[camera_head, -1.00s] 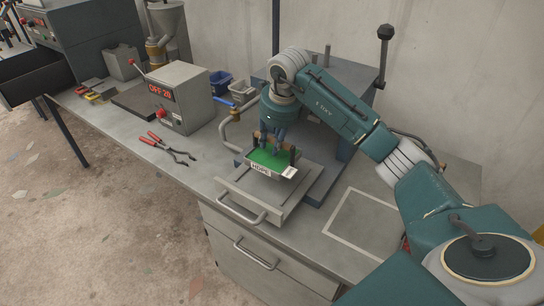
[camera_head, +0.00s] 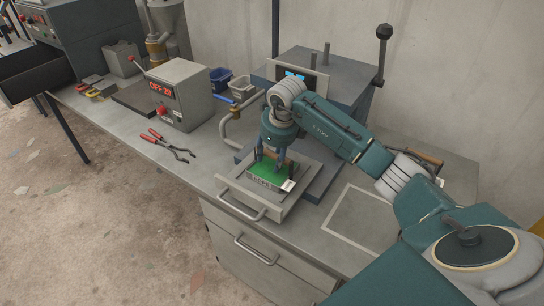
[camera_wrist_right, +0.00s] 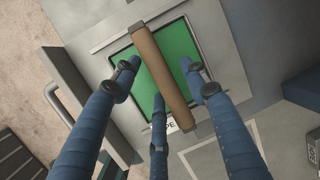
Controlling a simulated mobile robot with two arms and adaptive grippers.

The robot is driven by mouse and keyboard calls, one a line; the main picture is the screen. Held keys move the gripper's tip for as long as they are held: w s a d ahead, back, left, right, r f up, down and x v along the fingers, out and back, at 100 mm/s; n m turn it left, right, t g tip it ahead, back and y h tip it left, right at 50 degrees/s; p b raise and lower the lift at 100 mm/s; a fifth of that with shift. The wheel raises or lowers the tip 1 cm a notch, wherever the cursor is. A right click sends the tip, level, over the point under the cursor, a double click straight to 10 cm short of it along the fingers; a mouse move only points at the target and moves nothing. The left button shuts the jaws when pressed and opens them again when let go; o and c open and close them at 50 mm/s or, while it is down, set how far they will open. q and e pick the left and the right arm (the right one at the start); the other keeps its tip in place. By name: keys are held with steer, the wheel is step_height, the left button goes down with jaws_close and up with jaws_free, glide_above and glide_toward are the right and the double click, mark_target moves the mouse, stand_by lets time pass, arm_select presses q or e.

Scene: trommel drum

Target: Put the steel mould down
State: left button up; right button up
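The steel mould (camera_head: 264,181), a shallow tray with a green fill, a brown wooden bar handle and a white label, sits on the grey pull-out platen (camera_head: 298,190) in front of the press. It also shows in the wrist view (camera_wrist_right: 177,42). My right gripper (camera_head: 270,162) is above it, fingers pointing down on both sides of the handle (camera_wrist_right: 160,75). In the wrist view the fingers stand apart with small gaps to the handle, so the gripper looks open. My left gripper is out of view.
The press (camera_head: 330,75) stands behind the platen. Red-handled tongs (camera_head: 168,145) and a control box reading OFF 20 (camera_head: 180,97) are to the left. A white-outlined square (camera_head: 362,217) at right is empty.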

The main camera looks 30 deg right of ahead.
steer(key=shift+r, duration=0.15)
steer(key=shift+r, duration=0.35)
steer(key=b+v, duration=0.2)
steer(key=v, duration=0.9)
steer(key=shift+s, duration=0.2)
